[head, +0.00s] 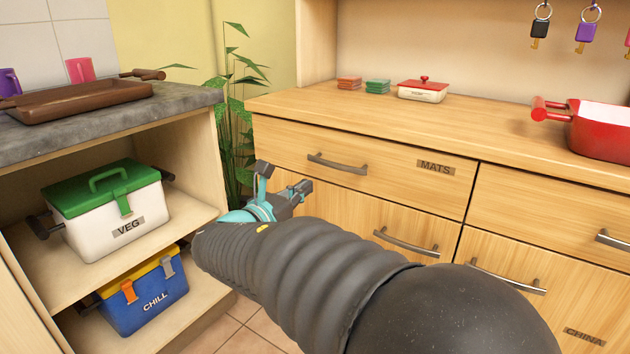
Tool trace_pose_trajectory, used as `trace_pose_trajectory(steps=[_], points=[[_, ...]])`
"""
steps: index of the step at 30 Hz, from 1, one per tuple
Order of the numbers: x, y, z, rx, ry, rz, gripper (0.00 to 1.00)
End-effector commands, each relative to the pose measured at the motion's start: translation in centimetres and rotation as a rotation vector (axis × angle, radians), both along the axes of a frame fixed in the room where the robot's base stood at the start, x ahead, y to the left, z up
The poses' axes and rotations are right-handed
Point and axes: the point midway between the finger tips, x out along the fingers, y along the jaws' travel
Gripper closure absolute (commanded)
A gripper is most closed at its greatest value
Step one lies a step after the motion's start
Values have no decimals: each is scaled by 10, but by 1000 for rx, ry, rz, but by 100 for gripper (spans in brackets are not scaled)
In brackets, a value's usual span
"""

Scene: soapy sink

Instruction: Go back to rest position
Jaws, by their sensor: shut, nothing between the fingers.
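My gripper (284,179) shows in the head view left of the middle, at the far end of my dark ribbed arm. It is shut and holds nothing. It is in the air in front of the wooden cabinet, below the left end of the drawer labelled MATS (365,170). My arm reaches in from the lower right and hides part of the cabinet doors and floor.
Left, a shelf unit holds a green-lidded VEG box (125,228) and a blue CHILL box (145,300). A brown tray (80,98) lies on its grey top. A plant (238,125) stands between the units. A red pot (600,130) sits on the wooden counter (450,125).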

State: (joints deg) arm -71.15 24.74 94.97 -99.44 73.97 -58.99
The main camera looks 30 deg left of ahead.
Motion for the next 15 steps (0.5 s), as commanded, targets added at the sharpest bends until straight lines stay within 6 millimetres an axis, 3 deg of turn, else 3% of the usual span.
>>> trace_pose_trajectory(steps=[6,15], points=[[-29,0,0,0,0,-1,100],[-38,1,0,0,0,1,100]])
